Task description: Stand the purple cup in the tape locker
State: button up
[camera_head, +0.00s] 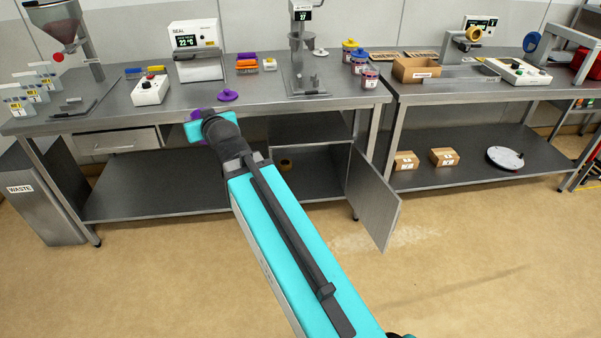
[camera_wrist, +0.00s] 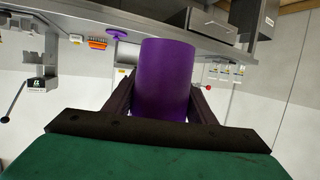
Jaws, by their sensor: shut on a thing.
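The purple cup (camera_wrist: 165,80) is held between the two dark fingers of my gripper (camera_wrist: 162,100) in the wrist view. A small piece of the cup (camera_head: 197,113) shows past my wrist in the head view, in front of the left bench's edge. My fingers are mostly hidden in the head view. The tape locker, an open compartment under the left bench, has its door (camera_head: 374,197) swung out to the right. A tape roll (camera_head: 286,165) lies inside it. My arm hides the locker's left part. The cup is outside the locker.
A purple lid (camera_head: 228,95) lies on the left bench (camera_head: 130,112). A closed drawer (camera_head: 122,142) is under that bench at left. The open door juts into the floor space. A waste bin (camera_head: 40,200) stands at far left. Cardboard boxes (camera_head: 443,156) sit on the right bench's shelf.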

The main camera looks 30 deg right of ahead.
aim_at(299, 186)
jog(key=i, duration=0.85)
